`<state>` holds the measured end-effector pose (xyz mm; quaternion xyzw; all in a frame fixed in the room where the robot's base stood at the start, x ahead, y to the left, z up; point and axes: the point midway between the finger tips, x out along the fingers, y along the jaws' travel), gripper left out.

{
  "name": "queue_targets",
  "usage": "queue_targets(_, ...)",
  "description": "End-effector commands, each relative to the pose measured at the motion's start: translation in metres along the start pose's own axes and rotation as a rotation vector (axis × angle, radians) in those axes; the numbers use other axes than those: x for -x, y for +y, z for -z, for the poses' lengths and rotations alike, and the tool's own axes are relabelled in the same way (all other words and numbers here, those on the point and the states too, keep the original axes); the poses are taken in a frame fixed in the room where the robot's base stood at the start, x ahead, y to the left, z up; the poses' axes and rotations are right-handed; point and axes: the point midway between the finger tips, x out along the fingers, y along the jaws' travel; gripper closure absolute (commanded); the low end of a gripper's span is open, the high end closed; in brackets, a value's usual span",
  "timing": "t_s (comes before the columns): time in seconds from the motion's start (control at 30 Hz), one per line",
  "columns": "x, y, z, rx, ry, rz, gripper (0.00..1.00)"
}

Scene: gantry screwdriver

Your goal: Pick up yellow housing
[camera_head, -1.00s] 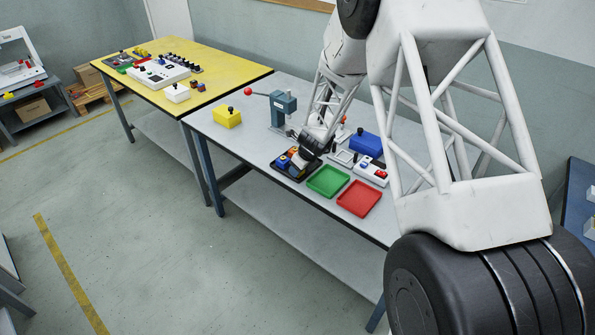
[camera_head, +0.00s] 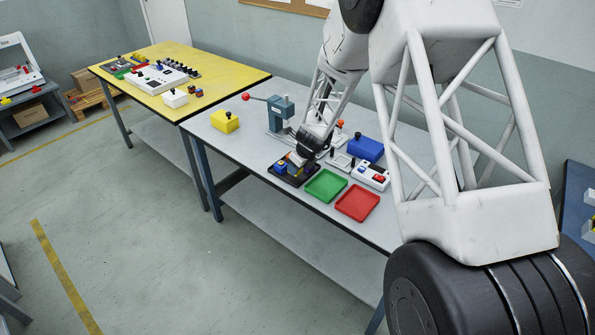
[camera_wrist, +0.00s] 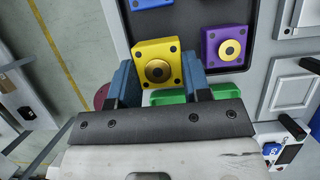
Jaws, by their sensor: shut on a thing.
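The yellow housing (camera_wrist: 146,52) is a square block with a brass-coloured round centre and dark corner holes. In the wrist view it sits between the two blue fingers of my gripper (camera_wrist: 158,82), which are shut on its sides. In the head view my gripper (camera_head: 297,160) is over the black tray (camera_head: 312,178), and the yellow housing is mostly hidden there. I cannot tell whether it is clear of the tray. A purple housing (camera_wrist: 213,36) lies in the tray to its right. A blue housing (camera_wrist: 150,3) is partly cut off at the top; it also shows in the head view (camera_head: 280,168).
A green tray (camera_head: 326,186) and a red tray (camera_head: 357,201) lie right of the black tray. A blue box (camera_head: 366,148) and a white switch box (camera_head: 369,176) stand behind them. A press (camera_head: 281,113) and a yellow box (camera_head: 225,121) stand further left.

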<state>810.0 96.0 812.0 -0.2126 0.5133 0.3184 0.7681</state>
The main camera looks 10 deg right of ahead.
Motion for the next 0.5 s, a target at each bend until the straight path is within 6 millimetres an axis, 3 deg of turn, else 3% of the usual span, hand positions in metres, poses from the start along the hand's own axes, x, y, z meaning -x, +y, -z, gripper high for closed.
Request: queue_targets(0.5, 0.031, 0.042, 0.046, -0.001, 0.0, 0.001, 0.82)
